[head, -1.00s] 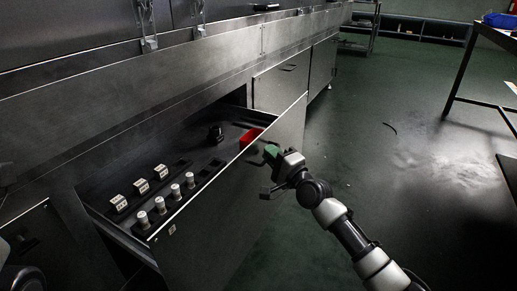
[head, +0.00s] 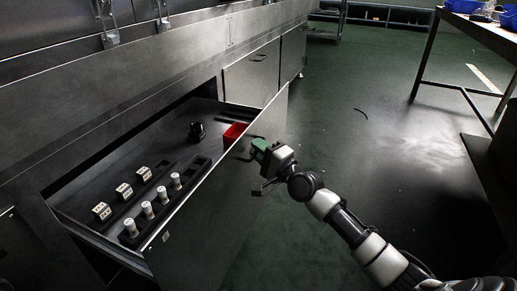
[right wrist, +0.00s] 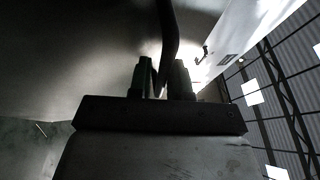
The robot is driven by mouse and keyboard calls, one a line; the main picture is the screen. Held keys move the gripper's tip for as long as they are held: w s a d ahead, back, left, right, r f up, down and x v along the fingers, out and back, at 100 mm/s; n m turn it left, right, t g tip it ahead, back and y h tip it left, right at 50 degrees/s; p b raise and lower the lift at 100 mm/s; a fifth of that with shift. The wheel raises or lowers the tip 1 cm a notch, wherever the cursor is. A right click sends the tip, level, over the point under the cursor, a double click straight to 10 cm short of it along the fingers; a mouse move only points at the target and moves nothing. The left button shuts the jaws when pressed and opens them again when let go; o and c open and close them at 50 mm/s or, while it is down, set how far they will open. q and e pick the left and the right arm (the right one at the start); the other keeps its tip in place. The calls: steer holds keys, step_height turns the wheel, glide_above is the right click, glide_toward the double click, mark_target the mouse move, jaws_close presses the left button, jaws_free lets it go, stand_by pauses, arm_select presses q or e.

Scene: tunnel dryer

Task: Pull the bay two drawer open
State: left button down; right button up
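The drawer stands well open, with its dark front panel (head: 215,215) out from the grey cabinet. My right gripper (head: 258,150), with green at its tip, is at the outer side of that panel near its far end. In the right wrist view the two fingers (right wrist: 161,80) stand either side of a dark curved bar (right wrist: 168,35), which appears to be the drawer handle, and look closed on it. The exact contact is in shadow. A small label (head: 165,236) shows on the near end of the panel. My left gripper is not in view.
Inside the drawer are several white-and-black blocks (head: 124,191), several pale cylinders in a dark rack (head: 128,237), a black knob-like part (head: 197,131) and a red bin (head: 233,135). Green floor (head: 345,150) is clear; a table (head: 470,28) stands at right.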

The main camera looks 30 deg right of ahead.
steer(key=p+v, duration=0.1)
steer(key=v, duration=0.9)
steer(key=shift+s, duration=0.4)
steer(key=shift+d, duration=0.1)
